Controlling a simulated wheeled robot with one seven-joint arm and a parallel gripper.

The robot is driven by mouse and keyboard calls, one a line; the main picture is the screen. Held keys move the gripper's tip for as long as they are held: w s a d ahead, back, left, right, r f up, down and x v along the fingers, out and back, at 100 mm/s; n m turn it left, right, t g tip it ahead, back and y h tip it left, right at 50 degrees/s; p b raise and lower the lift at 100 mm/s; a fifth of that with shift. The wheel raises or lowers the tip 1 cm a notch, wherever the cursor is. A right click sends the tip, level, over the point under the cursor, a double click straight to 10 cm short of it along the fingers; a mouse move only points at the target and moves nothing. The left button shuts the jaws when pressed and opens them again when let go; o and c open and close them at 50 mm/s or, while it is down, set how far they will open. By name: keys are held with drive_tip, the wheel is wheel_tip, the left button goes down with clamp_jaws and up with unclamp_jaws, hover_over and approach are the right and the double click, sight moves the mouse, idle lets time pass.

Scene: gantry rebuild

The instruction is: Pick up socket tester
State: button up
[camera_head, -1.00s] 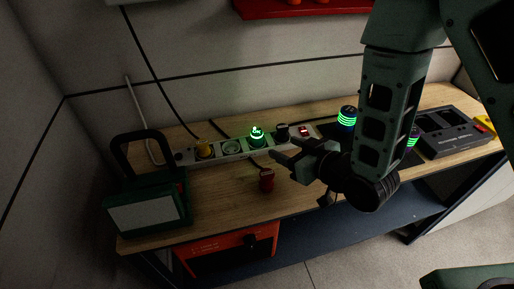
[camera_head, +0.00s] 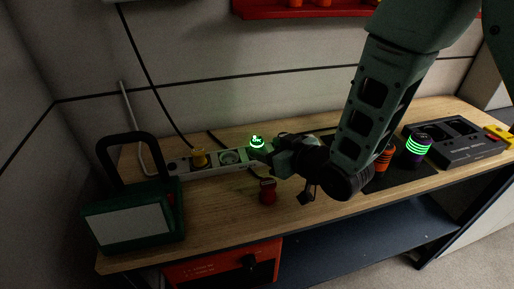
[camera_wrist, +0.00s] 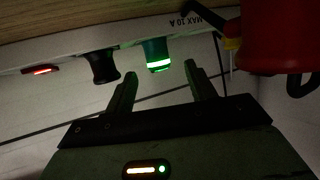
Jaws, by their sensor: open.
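The likely socket tester is a dark green plug-like device with a glowing green display (camera_head: 257,142). It stands upright in the long white power strip (camera_head: 212,168). In the wrist view, the tester (camera_wrist: 157,55) shows its bright green band just beyond my fingertips, between the two fingers. My gripper (camera_head: 262,156) is open and empty at the strip, close to the tester. Its two fingers also show apart in the wrist view (camera_wrist: 161,78). The gripper hides the right part of the strip in the head view.
A red item (camera_head: 268,191) stands in front. A green lamp (camera_head: 130,215) is left; a grey device (camera_head: 455,140) and a green-lit cylinder (camera_head: 418,150) are right.

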sight(260, 142)
drive_tip(key=shift+r+p+x, duration=0.15)
drive_tip(key=shift+p+x, duration=0.4)
drive_tip(key=shift+x, duration=0.9)
drive_tip(key=shift+r+p+x, duration=0.1)
drive_tip(key=shift+p+x, duration=0.4)
drive_tip(key=shift+x, duration=1)
drive_tip(key=shift+w+d, duration=0.1)
drive_tip(key=shift+w, duration=0.05)
drive_tip(key=c, duration=1.1)
drive_tip(key=shift+c, duration=0.2)
drive_tip(key=shift+r, duration=0.15)
